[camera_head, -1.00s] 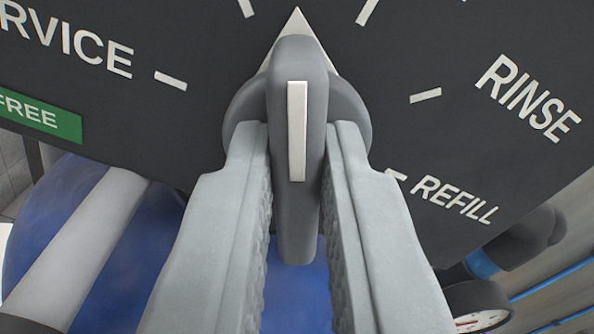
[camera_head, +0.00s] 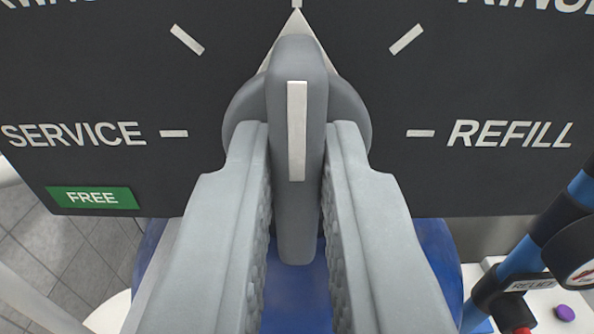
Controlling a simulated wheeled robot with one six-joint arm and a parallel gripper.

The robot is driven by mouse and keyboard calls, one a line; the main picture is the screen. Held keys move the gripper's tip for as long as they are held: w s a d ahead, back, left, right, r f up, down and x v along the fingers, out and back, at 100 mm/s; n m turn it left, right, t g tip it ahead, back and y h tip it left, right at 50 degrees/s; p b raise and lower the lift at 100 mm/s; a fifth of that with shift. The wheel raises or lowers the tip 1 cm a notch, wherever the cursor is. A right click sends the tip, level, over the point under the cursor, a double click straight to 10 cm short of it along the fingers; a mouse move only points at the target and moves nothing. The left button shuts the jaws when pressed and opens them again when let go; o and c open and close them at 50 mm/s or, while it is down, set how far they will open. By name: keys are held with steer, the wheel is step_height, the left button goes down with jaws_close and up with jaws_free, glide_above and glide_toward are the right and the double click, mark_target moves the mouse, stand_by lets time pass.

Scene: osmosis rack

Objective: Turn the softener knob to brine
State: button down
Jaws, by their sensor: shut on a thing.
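The grey softener knob (camera_head: 297,215) stands in the middle of the view, with a white stripe on its handle. Its white pointer tip (camera_head: 297,22) points straight up at a tick at the top edge, whose label is out of view. My gripper (camera_head: 297,150) is shut on the knob, one finger on each side of the handle. The dark dial panel (camera_head: 120,185) looks level. SERVICE (camera_head: 75,134) is at left and REFILL (camera_head: 510,134) at right.
A green FREE sign (camera_head: 92,198) is at the panel's lower left. A blue rounded body (camera_head: 297,300) lies below the panel. Blue and black piping (camera_head: 530,250) with a gauge stands at lower right. A grey tiled floor (camera_head: 60,250) shows at lower left.

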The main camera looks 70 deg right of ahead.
steer(key=c, duration=1.4)
jaws_free()
steer(key=shift+c, duration=0.2)
steer(key=v, duration=1.7)
steer(key=shift+a, duration=0.2)
